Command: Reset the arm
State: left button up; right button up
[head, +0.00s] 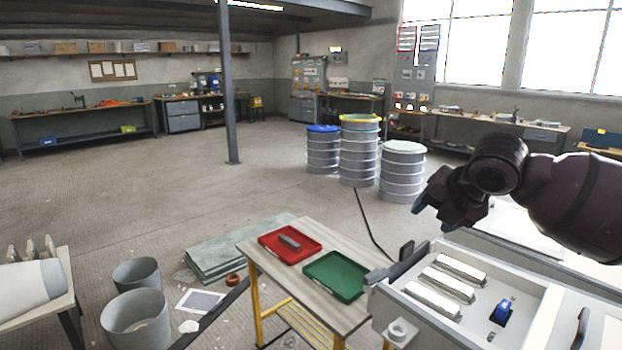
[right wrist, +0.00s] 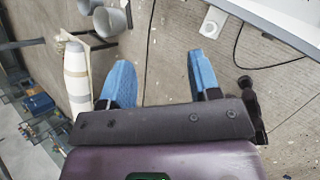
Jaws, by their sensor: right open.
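My right arm comes in from the right in the head view, and its gripper (head: 432,208) hangs in the air above and behind the white machine tray. In the right wrist view the right gripper (right wrist: 160,82) shows two blue fingers set wide apart, with nothing between them but floor. It is open and empty. My left gripper does not show in either view.
A small table (head: 262,262) holds a red tray (head: 268,246) with a grey piece and an empty green tray (head: 345,290). The white tray (head: 385,318) holds several pale bars and a blue item (head: 503,311). Drums (head: 360,160) stand behind. Open floor lies left.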

jog(key=w+a+f+m+t+y+b, duration=0.2)
jog(key=a+f+m+t+y, duration=0.3)
jog(key=m, duration=0.5)
jog(key=s+f+m+t+b, duration=0.35)
jog(key=f+m, duration=0.55)
jog(key=f, duration=0.4)
pick_arm(q)
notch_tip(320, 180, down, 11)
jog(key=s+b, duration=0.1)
jog(key=b, duration=0.3)
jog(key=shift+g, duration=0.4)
pick_arm(e)
jog(key=s+d+f+m+g+h, duration=0.1)
jog(key=s+d+f+m+h, duration=0.1)
jog(key=s+f, duration=0.7)
jog(key=s+d+f+m+g+h, duration=0.2)
jog(key=s+d+f+m+h, duration=0.1)
jog(key=s+f, duration=0.7)
jog(key=s+d+f+m+g+h, duration=0.2)
jog(key=s+d+f+m, duration=0.2)
jog(key=s+f, duration=0.6)
notch_tip(320, 180, down, 6)
jog(key=shift+d+r+m+h, duration=0.1)
jog(key=shift+d+m+h, duration=0.2)
jog(key=shift+m, duration=0.6)
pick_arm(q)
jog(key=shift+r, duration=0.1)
